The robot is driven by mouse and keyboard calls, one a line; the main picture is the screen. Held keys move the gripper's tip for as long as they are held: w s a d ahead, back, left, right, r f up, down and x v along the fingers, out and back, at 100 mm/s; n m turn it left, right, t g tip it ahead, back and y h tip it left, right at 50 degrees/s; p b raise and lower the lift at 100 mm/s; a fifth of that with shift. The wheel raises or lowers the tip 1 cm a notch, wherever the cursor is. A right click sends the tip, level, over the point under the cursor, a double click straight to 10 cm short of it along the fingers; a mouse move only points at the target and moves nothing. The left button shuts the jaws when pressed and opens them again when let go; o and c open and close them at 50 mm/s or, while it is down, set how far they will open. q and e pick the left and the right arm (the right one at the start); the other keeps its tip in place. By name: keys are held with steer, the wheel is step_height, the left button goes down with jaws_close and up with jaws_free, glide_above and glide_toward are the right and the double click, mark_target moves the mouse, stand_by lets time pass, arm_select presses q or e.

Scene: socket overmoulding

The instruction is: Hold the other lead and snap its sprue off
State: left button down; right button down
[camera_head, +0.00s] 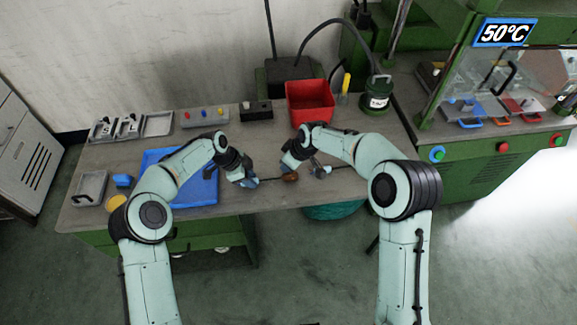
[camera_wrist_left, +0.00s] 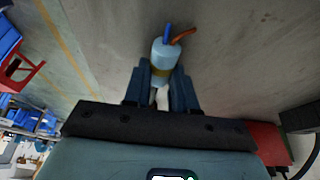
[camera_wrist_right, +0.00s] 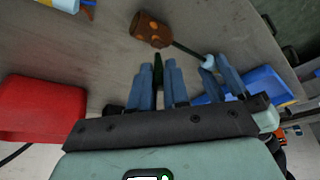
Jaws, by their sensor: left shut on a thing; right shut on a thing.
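My left gripper (camera_head: 254,184) is shut on the light blue end (camera_wrist_right: 207,60) of a lead. A dark cable runs from it to a brown, orange-spotted moulded part (camera_wrist_right: 150,29), also in the head view (camera_head: 290,177). My right gripper (camera_wrist_right: 158,72) is shut on a narrow dark green piece (camera_wrist_right: 158,68), apparently the sprue, whose tip points at the brown part; whether they still join is unclear. In the left wrist view a light blue cylinder (camera_wrist_left: 164,62) with blue and orange wires shows at the left fingertips (camera_wrist_left: 163,85); its contact with them is unclear.
A light blue piece with wires (camera_wrist_right: 66,4) lies right of my right gripper. A red bin (camera_head: 310,103), a blue tray (camera_head: 205,190) and grey trays (camera_head: 90,187) stand on the bench. The press (camera_head: 480,150) stands at the right. The bench's front edge is close.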

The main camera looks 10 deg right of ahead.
steer(key=shift+r, duration=2.15)
arm_select(q)
steer(key=c, duration=0.8)
jaws_free()
steer(key=v, duration=1.2)
